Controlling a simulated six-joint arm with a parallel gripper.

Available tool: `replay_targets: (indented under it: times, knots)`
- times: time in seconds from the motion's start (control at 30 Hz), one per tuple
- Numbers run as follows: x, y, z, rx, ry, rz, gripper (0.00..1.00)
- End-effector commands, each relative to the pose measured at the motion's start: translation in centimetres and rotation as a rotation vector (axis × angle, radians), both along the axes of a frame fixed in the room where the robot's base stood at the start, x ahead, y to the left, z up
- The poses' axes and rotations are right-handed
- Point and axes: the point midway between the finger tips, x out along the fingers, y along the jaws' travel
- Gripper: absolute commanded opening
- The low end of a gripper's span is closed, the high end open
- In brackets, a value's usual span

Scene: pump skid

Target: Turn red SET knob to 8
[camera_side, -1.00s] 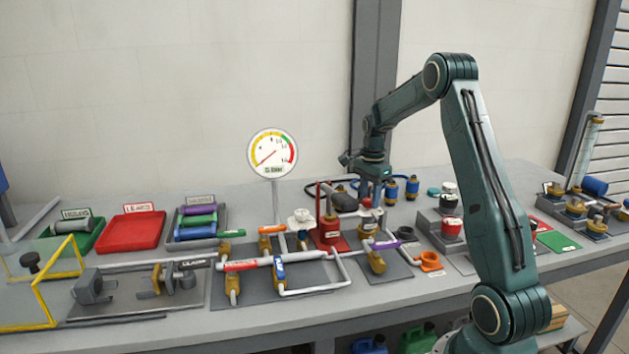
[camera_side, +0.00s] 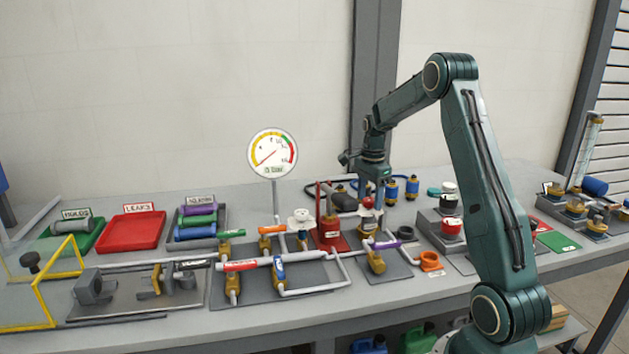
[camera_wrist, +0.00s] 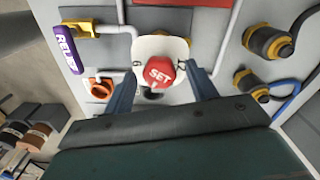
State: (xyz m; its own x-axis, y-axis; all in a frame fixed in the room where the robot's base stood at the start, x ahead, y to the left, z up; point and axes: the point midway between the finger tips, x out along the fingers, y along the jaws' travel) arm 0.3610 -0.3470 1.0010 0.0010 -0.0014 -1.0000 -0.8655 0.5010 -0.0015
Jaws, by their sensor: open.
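The red SET knob (camera_wrist: 160,73) sits on a white rounded plate (camera_wrist: 150,46) in the wrist view, with its SET lettering readable and tilted. In the side view the red knob (camera_side: 367,202) shows directly under my gripper (camera_side: 373,200). In the wrist view my gripper (camera_wrist: 163,68) is open, with one finger on each side of the knob and a visible gap on both sides. A dark mark lies on the plate just below the knob. The scale numbers around it cannot be read. The round gauge (camera_side: 272,153) stands behind with its needle pointing lower left.
A purple RELIEF tag (camera_wrist: 65,50) and orange ring (camera_wrist: 100,87) lie left of the knob in the wrist view. Brass-and-black fittings (camera_wrist: 267,42) with hoses are on the right. A red stand (camera_side: 328,230) and brass valves are close by in the side view.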

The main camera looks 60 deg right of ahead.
Motion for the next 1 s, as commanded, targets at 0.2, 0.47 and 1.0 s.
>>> replay_targets:
  times: [0.2, 0.47, 1.0]
  knots:
    - [0.0, 0.0, 0.5, 0.0, 0.0, 0.001, 0.57]
    - [0.0, 0.0, 3.2, -0.002, -0.003, 0.001, 0.57]
    - [0.0, 0.0, 11.9, -0.002, -0.002, 0.0, 0.57]
